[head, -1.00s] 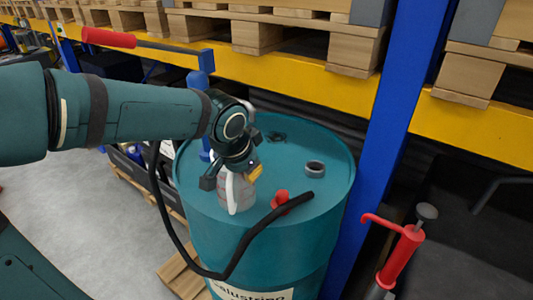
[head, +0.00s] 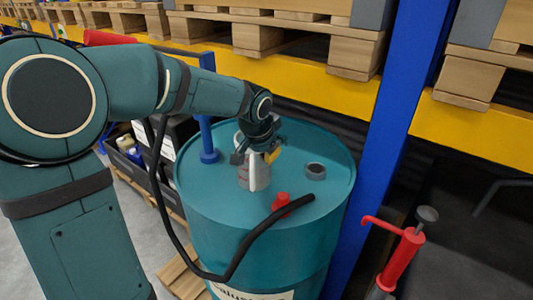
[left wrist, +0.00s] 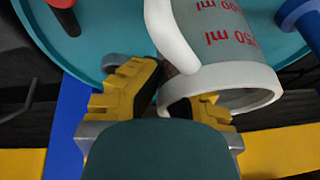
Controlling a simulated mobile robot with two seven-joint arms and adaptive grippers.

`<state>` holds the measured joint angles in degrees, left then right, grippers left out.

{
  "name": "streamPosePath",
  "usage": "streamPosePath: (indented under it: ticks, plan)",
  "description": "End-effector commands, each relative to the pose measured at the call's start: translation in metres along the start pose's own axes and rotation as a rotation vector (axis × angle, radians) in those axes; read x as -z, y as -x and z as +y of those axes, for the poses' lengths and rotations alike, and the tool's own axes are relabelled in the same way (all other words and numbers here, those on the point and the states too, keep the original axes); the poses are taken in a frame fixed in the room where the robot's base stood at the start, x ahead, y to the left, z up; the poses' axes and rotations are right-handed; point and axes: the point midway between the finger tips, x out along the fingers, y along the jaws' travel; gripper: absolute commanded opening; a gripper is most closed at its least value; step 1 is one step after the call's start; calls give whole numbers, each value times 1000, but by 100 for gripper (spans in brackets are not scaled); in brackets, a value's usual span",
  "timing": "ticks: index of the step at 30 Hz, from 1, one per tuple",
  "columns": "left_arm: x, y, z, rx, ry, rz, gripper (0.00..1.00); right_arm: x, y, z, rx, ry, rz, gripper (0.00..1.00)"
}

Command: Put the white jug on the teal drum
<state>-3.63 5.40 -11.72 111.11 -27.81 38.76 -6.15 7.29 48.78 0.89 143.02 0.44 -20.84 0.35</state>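The white jug (head: 254,176), pale with red volume marks, is over the far middle of the teal drum's (head: 235,240) top. I cannot tell whether its base touches the drum. My left gripper (head: 256,157) comes from above and is shut on the jug near its rim and handle. In the left wrist view the jug (left wrist: 225,35) has its mouth towards me; one yellow finger is outside the rim and the other is at its mouth. The fingertips are partly hidden. My right gripper is not in view.
Yellow beams carry pallets behind.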

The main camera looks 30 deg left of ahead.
Motion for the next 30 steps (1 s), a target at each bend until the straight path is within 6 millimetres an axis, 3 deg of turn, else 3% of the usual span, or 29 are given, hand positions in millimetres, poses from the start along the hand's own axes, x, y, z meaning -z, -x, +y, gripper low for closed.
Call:
streamPosePath:
  ticks: [7, 10, 22, 30]
  plan:
    - [-1, -3, 1, 0, -1, 1, 0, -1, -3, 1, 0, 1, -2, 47]
    - [-1, -2, 0, 0, 0, 0, 34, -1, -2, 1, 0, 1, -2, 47]
    - [1, 3, 0, 0, 0, 1, 34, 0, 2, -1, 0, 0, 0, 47]
    - [2, 50, -1, 1, 1, 7, 34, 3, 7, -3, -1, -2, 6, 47]
